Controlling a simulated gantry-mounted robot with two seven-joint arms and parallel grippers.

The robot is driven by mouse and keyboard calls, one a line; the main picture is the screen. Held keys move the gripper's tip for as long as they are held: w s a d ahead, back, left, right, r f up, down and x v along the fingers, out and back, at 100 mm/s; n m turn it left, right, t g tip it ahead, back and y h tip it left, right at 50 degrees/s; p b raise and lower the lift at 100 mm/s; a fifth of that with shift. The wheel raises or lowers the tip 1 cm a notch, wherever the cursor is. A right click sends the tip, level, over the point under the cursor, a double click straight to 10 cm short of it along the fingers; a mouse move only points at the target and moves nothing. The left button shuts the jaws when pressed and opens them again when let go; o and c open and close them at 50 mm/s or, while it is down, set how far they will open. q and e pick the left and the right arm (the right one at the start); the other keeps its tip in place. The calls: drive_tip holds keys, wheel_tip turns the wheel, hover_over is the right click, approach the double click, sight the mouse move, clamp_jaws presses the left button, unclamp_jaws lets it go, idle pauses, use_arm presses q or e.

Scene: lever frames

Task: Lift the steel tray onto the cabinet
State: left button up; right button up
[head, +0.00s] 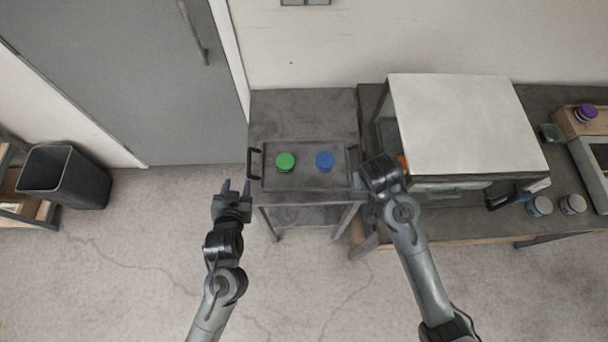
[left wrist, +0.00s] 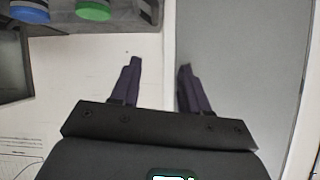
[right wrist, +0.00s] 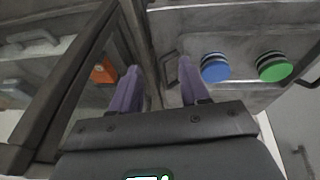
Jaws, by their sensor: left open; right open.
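The steel tray (head: 305,180) lies on a small grey side table, with a dark handle at each end. On it stand a green-topped jar (head: 285,162) and a blue-topped jar (head: 325,161). The cabinet (head: 460,120), with a pale flat top, stands to the right on a bench. My left gripper (head: 236,188) is open and empty, just left of and in front of the left handle (head: 254,163).
The side table (head: 300,115) has bare room behind the tray. A dark bin (head: 66,177) stands on the floor at left. Jars (head: 540,206) stand on the bench front at right. An orange item (right wrist: 103,72) sits beside the right gripper. The cabinet top is clear.

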use_arm(q)
drive_tip(key=t+b, duration=0.1)
drive_tip(key=b, duration=0.5)
approach(249, 164)
drive_tip(key=shift+d+f+y, duration=0.15)
drive_tip(key=shift+f+y, duration=0.1)
drive_tip(key=shift+y, duration=0.05)
use_arm(e)
drive_tip(key=t, duration=0.1)
approach(361, 161)
drive_tip(key=s, duration=0.1)
use_arm(q)
drive_tip(key=shift+w+f+t, duration=0.15)
drive_tip(key=shift+t, duration=0.15)
use_arm(e)
drive_tip(key=shift+w+a+h, duration=0.4)
drive_tip(key=shift+f, duration=0.15)
use_arm(q)
drive_tip(key=x, duration=1)
drive_tip(key=shift+w+f, duration=0.2)
drive_tip(key=shift+w, duration=0.1)
use_arm(e)
drive_tip(key=x, duration=1)
drive_tip(key=shift+w+d+f, duration=0.1)
drive_tip(key=shift+w+f, duration=0.15)
use_arm(q)
drive_tip(key=shift+c, duration=0.3)
use_arm(e)
drive_tip(key=shift+c, duration=0.3)
